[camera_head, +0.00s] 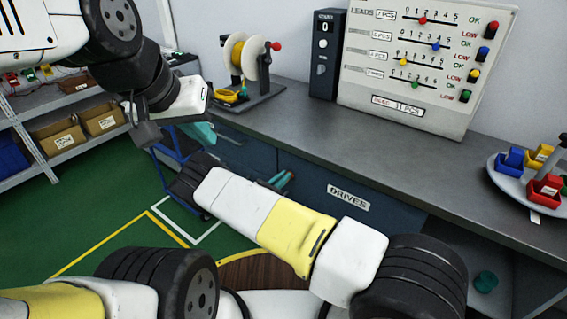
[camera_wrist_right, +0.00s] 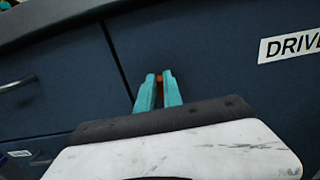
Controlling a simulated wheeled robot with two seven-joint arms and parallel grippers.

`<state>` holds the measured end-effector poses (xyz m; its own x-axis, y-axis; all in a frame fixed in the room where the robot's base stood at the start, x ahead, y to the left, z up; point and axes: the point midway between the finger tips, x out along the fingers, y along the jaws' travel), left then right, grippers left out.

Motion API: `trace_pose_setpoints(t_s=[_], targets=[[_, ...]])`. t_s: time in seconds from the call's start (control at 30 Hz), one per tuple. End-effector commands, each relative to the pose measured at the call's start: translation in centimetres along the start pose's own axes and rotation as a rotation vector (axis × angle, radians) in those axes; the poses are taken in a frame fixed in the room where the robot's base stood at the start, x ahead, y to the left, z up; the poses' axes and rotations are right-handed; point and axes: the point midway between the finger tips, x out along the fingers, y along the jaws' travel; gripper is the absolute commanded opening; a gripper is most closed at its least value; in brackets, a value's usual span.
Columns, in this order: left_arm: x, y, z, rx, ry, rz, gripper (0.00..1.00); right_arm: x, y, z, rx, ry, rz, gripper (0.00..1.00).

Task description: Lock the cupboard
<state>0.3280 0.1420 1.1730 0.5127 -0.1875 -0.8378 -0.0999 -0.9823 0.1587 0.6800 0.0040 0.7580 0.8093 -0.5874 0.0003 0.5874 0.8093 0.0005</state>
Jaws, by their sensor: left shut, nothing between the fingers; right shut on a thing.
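The dark blue cupboard front labelled DRIVES (camera_head: 395,215) is under the grey bench; its panel also fills much of the right wrist view (camera_wrist_right: 215,55). A seam runs down left of the fingers there. My right gripper (camera_head: 284,181) is at this front, its teal fingers partly behind my arm. In the right wrist view the fingers (camera_wrist_right: 159,88) are shut on a small orange-red thing (camera_wrist_right: 158,77) against the panel. Most of that thing is hidden, so I cannot tell its shape. My left gripper (camera_head: 203,134) is shut and empty, farther left near the bench front.
The bench top (camera_head: 300,125) holds a yellow spool stand (camera_head: 243,60), a dark box (camera_head: 325,55), a slider board (camera_head: 425,60) and a round tray (camera_head: 508,178) with coloured bins. Shelves with cardboard boxes (camera_head: 60,135) stand at left. Green floor (camera_head: 110,200) is open there.

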Motion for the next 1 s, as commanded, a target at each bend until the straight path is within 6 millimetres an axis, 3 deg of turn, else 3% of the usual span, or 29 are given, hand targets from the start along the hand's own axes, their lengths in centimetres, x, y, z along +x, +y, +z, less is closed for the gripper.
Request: trace_pose_setpoints(t_s=[0.47,1.0], targets=[[0.0,0.0,0.0,0.000,0.000,0.000,0.00,0.0,0.3,-0.1,-0.140,0.001,0.001,0.00],[0.0,0.0,0.0,0.000,0.000,0.000,0.00,-0.1,1.1,-0.4,-0.631,0.002,0.001,0.00]])
